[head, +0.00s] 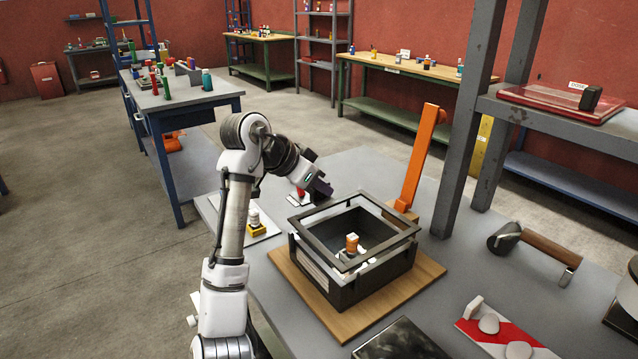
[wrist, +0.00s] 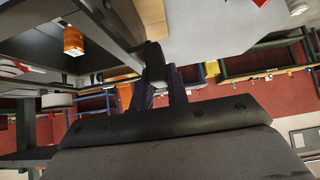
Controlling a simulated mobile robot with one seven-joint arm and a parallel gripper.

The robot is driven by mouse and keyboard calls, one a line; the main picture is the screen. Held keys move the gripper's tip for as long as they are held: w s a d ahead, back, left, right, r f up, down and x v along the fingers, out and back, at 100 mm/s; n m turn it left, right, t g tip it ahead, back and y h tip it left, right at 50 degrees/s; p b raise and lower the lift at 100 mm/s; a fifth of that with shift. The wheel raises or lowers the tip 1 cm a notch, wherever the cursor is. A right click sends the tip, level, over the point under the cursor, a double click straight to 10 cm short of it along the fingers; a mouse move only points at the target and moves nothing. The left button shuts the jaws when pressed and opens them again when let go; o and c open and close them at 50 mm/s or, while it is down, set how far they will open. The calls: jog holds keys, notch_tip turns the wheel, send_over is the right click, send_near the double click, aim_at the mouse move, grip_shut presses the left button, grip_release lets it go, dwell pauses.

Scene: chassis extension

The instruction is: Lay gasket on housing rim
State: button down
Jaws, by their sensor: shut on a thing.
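The gasket (head: 397,238) is a thin dark square frame. My gripper (head: 320,190) is shut on its back left edge in the head view. The gasket is about level over the housing (head: 385,281), a dark open-topped box on a wooden board (head: 424,283). A narrow gap seems to show between gasket and rim at the front; contact elsewhere is unclear. Part of the rim is hidden under the frame. In the wrist view, my gripper's dark fingers (wrist: 165,88) close on a dark end of the gasket (wrist: 152,62).
An orange-topped piece (head: 352,243) stands inside the frame opening. A tall orange bar (head: 422,150) rises behind the housing. A grey shelf post (head: 465,120) stands to the right.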

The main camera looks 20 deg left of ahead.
jog(key=shift+f+b, duration=0.5)
jog(key=shift+f, duration=0.85)
dwell(0.6)
jog(key=c, duration=1.3)
grip_release()
jog(key=shift+s, duration=0.1)
